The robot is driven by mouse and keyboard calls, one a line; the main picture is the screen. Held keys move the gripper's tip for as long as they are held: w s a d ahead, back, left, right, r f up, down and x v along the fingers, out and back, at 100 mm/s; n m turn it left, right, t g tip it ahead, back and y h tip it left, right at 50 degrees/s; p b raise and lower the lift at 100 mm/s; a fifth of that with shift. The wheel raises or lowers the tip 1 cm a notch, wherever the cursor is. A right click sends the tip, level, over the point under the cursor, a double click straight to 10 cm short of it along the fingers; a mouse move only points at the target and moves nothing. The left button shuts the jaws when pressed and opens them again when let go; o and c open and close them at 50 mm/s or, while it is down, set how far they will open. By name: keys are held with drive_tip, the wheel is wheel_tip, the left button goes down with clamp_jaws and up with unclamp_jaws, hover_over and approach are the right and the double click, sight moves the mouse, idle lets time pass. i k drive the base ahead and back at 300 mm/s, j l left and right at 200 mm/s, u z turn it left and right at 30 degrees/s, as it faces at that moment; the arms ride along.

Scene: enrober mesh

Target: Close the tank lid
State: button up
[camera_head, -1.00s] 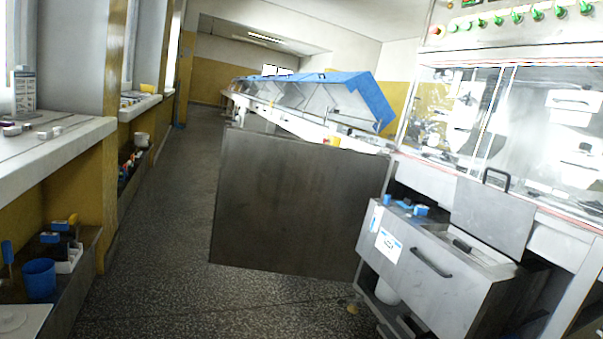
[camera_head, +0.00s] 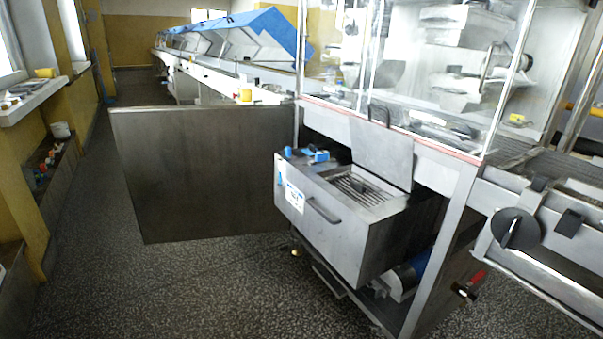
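The tank (camera_head: 325,235) is a grey metal box with a black bar handle on its front, pulled out from under the machine. Its lid (camera_head: 381,152) is a flat metal plate standing upright at the tank's back edge, with a dark handle at its top. The tank's top is open there, and a metal grate (camera_head: 362,188) shows inside. Blue items (camera_head: 306,154) lie on the tank's left top. My gripper is not in view.
A large dark metal door (camera_head: 205,170) stands open left of the tank. The glass-fronted machine (camera_head: 420,65) rises above it. A black knob (camera_head: 515,229) and a red-handled valve (camera_head: 470,284) are at the right. The speckled floor in front is clear.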

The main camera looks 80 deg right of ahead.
sight(393, 163)
drive_tip(key=k+j+z, duration=0.1)
drive_tip(key=z, duration=1.65)
drive_tip(key=k+l+z, duration=0.35)
drive_tip(key=j, duration=0.1)
